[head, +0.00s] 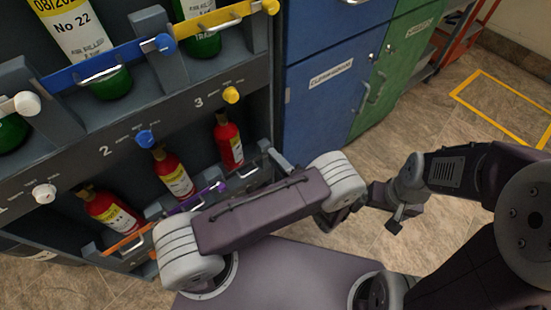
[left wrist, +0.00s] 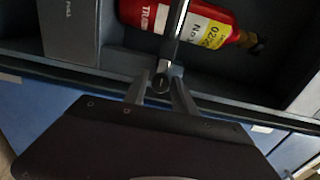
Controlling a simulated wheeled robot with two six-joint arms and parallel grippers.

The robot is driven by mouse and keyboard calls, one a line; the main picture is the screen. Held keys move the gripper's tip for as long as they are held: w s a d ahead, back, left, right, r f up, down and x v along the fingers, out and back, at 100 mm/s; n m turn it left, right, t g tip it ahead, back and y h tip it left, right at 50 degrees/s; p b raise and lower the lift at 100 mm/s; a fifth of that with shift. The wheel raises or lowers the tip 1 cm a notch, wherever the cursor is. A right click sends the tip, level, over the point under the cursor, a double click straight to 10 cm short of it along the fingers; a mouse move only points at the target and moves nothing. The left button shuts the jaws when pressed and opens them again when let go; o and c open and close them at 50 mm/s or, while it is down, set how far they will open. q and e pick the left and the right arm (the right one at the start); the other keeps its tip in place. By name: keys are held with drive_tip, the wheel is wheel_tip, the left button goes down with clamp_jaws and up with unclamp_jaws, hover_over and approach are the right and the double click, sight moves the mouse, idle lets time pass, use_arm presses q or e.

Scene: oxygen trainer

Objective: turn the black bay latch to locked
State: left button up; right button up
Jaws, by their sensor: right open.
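In the left wrist view, the black bay latch (left wrist: 177,38) is a dark bar with a round knob at its near end. It crosses in front of a red bottle (left wrist: 222,33) with a yellow and white label lying in the bay. My left gripper (left wrist: 160,88) has its two fingers on either side of the knob, close against it. My right gripper (head: 394,215) is open and empty, over the floor, away from the rack.
The lower rack row also has an orange latch (head: 127,241) and a purple latch (head: 205,192), with red bottles behind. The upper row has a blue latch (head: 105,65) and a yellow latch (head: 222,18). A blue cabinet (head: 330,90) stands right of the rack.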

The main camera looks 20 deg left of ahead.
use_arm(q)
drive_tip(key=shift+o, duration=0.6)
drive_tip(key=p+v, duration=0.3)
drive_tip(key=v, duration=0.6)
